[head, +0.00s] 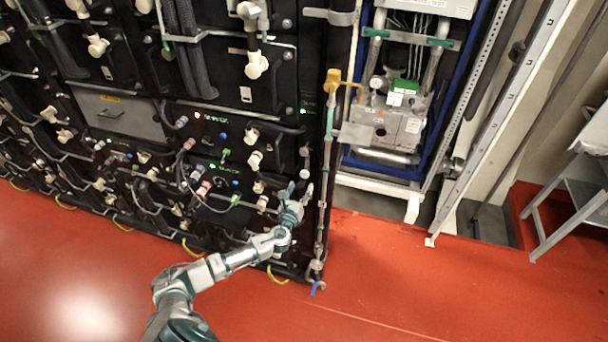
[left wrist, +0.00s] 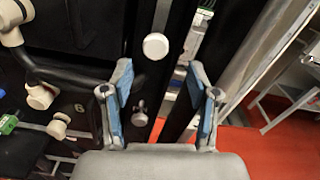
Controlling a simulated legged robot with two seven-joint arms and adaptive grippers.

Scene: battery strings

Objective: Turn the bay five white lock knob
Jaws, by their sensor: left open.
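A round white knob (left wrist: 155,46) sits on a dark vertical strip at the right side of the battery rack, ahead of my left fingertips in the left wrist view. In the head view a small white knob (head: 304,173) shows just above my left gripper (head: 299,189). No bay number is readable. My left gripper, also in the left wrist view (left wrist: 160,78), is open and empty, its blue-padded fingers spread either side of the strip. The knob lies beyond the fingertips, apart from them. My right gripper is out of view.
A small metal knob (left wrist: 140,110) sits below the white one. White pipe elbows (left wrist: 40,96) and cables crowd the rack to the left. A vertical pipe (head: 327,175) runs just right of my gripper. The red floor (head: 400,285) in front is clear.

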